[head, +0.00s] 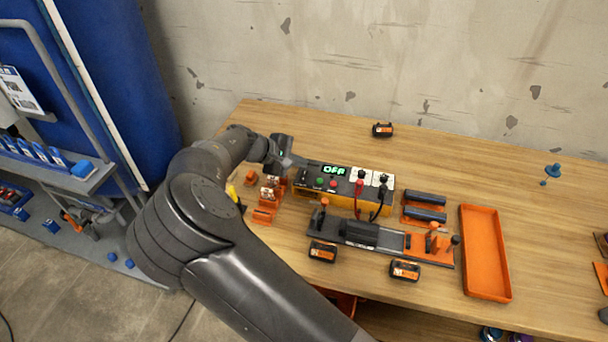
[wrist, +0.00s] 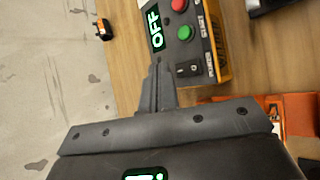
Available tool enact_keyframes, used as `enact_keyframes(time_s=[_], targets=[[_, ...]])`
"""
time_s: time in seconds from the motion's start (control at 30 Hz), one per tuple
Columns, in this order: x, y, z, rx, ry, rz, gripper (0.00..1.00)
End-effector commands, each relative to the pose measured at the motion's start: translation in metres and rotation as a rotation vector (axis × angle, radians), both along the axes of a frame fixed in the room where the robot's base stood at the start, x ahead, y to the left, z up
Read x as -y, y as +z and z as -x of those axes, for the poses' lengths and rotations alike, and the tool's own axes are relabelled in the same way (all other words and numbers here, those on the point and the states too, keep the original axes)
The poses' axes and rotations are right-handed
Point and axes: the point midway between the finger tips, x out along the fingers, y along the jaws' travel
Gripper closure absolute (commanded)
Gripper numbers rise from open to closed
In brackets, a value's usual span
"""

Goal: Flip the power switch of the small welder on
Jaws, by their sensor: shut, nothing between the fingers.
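The small welder (head: 350,198) is a dark-topped box with a yellow-orange side, standing on the wooden bench. Its green display (head: 334,170) reads OFF, also in the wrist view (wrist: 155,27). A green button and a red button sit on its panel. My gripper (head: 301,162) is at the welder's left end, shut and empty. In the wrist view its fingertips (wrist: 158,66) are just beside the switch; I cannot tell whether they touch the panel.
Red and black leads plug into the welder's right part. In front lies a dark rail fixture (head: 370,237) with orange ends. Battery packs (head: 405,269) lie around. An orange tray (head: 485,253) is at the right. Orange clamp parts (head: 268,200) stand left of the welder.

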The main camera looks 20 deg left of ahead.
Motion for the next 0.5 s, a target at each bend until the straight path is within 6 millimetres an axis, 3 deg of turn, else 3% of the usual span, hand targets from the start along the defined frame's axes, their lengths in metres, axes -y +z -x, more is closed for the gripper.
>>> enact_keyframes(time_s=[0.2, 0.5], targets=[[0.0, -0.02, -0.003, -0.001, 0.0, 0.0, 1.0], [0.0, -0.025, -0.004, 0.0, 0.0, -0.002, 1.0]])
